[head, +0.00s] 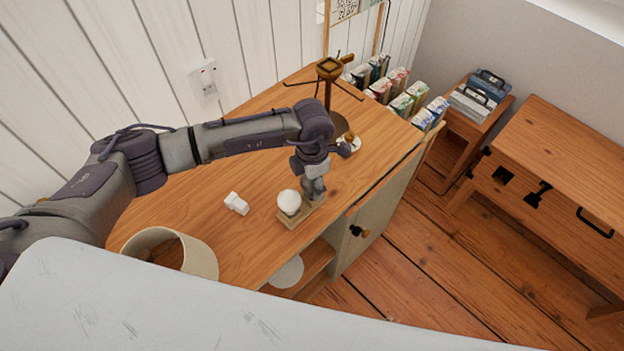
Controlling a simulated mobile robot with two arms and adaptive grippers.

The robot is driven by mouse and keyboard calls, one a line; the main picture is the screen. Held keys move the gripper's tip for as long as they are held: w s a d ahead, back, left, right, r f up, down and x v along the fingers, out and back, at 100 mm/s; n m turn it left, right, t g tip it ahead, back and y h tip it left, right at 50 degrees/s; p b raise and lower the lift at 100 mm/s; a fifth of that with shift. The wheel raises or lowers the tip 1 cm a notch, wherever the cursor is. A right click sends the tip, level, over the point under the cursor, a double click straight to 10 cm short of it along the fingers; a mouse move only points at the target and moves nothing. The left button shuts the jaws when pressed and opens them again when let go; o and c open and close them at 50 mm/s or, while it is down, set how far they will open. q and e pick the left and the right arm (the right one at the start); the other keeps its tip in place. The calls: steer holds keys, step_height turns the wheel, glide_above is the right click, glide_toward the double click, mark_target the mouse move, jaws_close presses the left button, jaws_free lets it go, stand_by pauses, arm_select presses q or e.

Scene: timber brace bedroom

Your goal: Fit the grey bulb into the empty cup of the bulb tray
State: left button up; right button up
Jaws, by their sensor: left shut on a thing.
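The bulb tray (287,222) is a small light-wood block on the wooden cabinet top, near its front edge. A round white bulb (289,202) sits in its left cup. My left gripper (314,188) points down over the right end of the tray, right beside the white bulb. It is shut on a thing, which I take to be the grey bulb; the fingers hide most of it. I cannot tell whether it touches the tray or is seated in the right cup. My right gripper is not in view.
A cream lampshade (201,257) stands at the cabinet's front left. A small white object (236,203) lies left of the tray. A dark stand with crossed arms (329,72) is at the back, near several cartons (401,104). The left part of the top (190,200) is mostly clear.

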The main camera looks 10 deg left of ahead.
arm_select(q)
steer(key=shift+f, duration=0.15)
steer(key=o, duration=1.2)
steer(key=shift+c, duration=0.2)
steer(key=shift+r, duration=0.6)
step_height(320, 180, up, 11)
steer(key=shift+r+b, duration=0.1)
steer(key=shift+b, duration=1.1)
